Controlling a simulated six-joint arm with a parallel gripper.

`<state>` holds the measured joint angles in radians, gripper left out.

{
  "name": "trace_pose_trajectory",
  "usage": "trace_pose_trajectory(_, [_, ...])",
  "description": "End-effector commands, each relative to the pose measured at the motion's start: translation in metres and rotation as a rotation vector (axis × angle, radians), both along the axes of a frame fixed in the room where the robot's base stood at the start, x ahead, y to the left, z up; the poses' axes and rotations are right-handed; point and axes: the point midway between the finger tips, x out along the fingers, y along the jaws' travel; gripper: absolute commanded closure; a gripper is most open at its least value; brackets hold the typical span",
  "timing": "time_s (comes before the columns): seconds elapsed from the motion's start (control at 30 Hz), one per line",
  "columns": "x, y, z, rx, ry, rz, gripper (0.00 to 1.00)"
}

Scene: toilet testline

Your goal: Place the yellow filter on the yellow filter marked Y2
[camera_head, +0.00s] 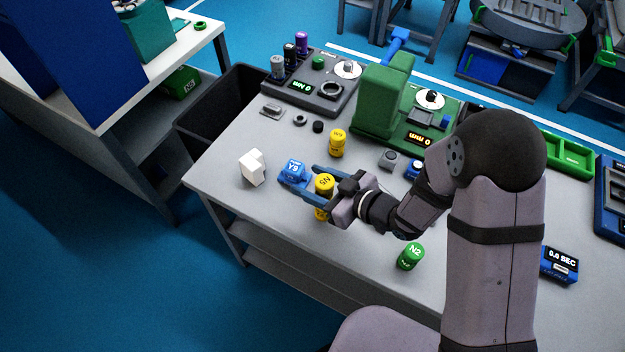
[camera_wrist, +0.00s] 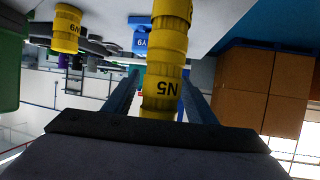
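A yellow filter marked N5 (camera_head: 324,183) stands between the fingers of my gripper (camera_head: 305,183). In the wrist view, filter N5 (camera_wrist: 163,92) is between the two dark blue fingers (camera_wrist: 162,85), and a second yellow filter (camera_wrist: 171,30) is in line with it. In the head view, yellow (camera_head: 320,214) shows below the fingers, so the two appear stacked upright. Whether the fingers press on the filter is unclear. Another yellow filter (camera_head: 337,143) stands apart, behind the gripper; it also shows in the wrist view (camera_wrist: 67,28). No Y2 mark is readable.
A blue piece marked Y9 (camera_head: 293,170) lies just left of my gripper, with a white block (camera_head: 252,167) farther left. A green filter N2 (camera_head: 410,256) stands in front. A green machine (camera_head: 384,98) and a dark station (camera_head: 310,93) stand behind. The table's front-left is clear.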

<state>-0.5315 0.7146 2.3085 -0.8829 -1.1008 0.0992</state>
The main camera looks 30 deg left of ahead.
Motion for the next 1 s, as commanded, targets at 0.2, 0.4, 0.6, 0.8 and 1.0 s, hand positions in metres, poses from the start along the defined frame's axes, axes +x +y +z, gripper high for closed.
trace_pose_trajectory(0.2, [0.0, 0.0, 0.0, 0.0, 0.0, 0.0, 0.48])
trace_pose_trajectory(0.4, [0.0, 0.0, 0.005, 0.0, 0.0, 0.0, 0.48])
trace_pose_trajectory(0.6, [-0.002, -0.019, 0.012, 0.001, -0.001, -0.005, 0.48])
trace_pose_trajectory(0.8, [-0.008, -0.053, 0.025, 0.0, -0.003, -0.006, 0.48])
trace_pose_trajectory(1.0, [-0.015, -0.084, 0.039, 0.001, -0.002, -0.006, 0.48])
